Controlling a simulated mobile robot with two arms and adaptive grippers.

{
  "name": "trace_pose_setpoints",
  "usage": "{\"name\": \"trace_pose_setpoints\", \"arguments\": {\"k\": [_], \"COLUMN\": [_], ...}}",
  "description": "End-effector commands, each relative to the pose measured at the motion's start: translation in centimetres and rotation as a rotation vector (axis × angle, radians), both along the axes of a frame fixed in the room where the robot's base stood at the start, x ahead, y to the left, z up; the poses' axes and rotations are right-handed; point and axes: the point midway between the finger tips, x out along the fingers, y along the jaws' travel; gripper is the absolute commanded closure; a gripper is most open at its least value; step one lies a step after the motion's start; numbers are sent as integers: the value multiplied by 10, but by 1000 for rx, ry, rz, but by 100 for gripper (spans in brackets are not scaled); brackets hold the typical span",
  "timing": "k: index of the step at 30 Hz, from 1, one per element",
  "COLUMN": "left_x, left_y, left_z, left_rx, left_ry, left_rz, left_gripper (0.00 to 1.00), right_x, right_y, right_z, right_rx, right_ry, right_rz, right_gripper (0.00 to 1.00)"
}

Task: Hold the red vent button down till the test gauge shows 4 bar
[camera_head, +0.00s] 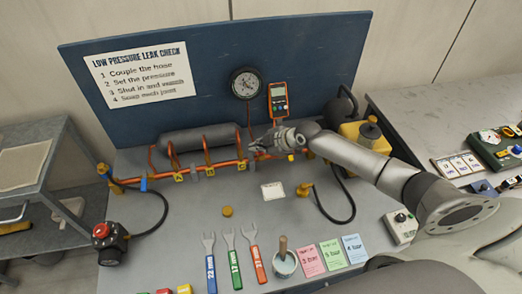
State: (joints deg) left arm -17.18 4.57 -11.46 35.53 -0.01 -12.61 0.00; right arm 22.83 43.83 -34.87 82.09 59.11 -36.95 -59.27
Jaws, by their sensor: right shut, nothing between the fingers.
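A round black gauge (246,84), likely the test gauge, sits on the blue backboard above the copper pipe; its reading is too small to make out. A red button-like top (101,230) sits on a black unit at the front left of the bench. I cannot tell for sure that this is the vent button. My right gripper (256,146) is shut and empty over the right part of the copper pipe (220,164), below the gauge. It is far from the red top. I cannot tell whether it touches the pipe. My left gripper is not in view.
An orange meter (278,100) hangs beside the gauge. A grey cylinder (196,140) lies behind the pipe. Wrenches (231,258), a grey pot (285,264) and coloured cards (332,254) lie along the front. The bench between pipe and wrenches is mostly clear.

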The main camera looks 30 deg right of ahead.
Motion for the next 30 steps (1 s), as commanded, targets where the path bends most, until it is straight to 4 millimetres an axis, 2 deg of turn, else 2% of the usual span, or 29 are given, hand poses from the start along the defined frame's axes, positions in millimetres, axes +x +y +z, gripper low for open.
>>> {"name": "trace_pose_setpoints", "arguments": {"k": [9,22,30], "left_x": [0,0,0], "left_y": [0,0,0], "left_z": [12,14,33], "left_rx": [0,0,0], "left_ry": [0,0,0], "left_rz": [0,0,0], "left_gripper": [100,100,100], "right_x": [-1,0,0], "right_y": [-1,-1,-1], "right_z": [15,20,45], "right_rx": [-3,-1,-1], "right_ry": [5,1,1], "right_rz": [0,0,1], "right_gripper": [100,100,100]}}
